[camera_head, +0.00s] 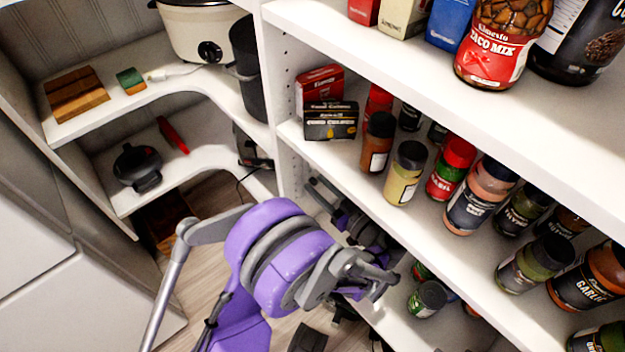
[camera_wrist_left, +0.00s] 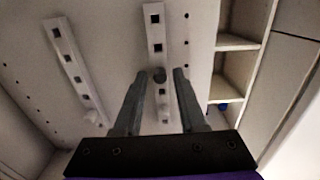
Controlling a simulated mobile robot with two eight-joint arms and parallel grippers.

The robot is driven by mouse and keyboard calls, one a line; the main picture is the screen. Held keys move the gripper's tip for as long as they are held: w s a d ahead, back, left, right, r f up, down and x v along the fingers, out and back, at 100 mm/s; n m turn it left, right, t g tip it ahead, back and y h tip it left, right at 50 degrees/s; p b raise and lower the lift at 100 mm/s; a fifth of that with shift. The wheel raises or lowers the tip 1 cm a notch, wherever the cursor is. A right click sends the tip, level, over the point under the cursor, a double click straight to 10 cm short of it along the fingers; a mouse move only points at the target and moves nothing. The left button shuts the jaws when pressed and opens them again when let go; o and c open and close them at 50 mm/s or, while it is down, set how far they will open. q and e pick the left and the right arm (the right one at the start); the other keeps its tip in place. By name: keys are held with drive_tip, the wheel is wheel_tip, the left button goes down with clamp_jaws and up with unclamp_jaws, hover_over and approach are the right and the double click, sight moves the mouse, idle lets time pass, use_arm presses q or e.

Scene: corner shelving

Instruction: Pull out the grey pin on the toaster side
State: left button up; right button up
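My left gripper (camera_head: 315,187) shows in the head view beyond my purple arm, under the middle shelf beside the white side panel. In the left wrist view its two grey fingers (camera_wrist_left: 160,76) are apart. A small dark grey round pin (camera_wrist_left: 160,74) shows between the fingertips, on or close to a pale strip with square holes. A gap shows on each side of it, so the fingers do not grip it. I cannot tell how far the pin is from the tips. No toaster is clearly recognisable. My right gripper is not in view.
Spice jars (camera_head: 404,172) and boxes (camera_head: 330,120) stand on the right shelf (camera_head: 375,215). A slow cooker (camera_head: 196,38) and a black appliance (camera_head: 137,167) stand on the left shelves. In the left wrist view, a second holed strip (camera_wrist_left: 75,65) and open compartments (camera_wrist_left: 230,75) flank the fingers.

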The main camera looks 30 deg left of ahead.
use_arm(q)
clamp_jaws()
idle(0.9)
drive_tip(key=shift+d, duration=0.1)
drive_tip(key=shift+v, duration=2.9)
drive_tip(key=shift+r, duration=0.1)
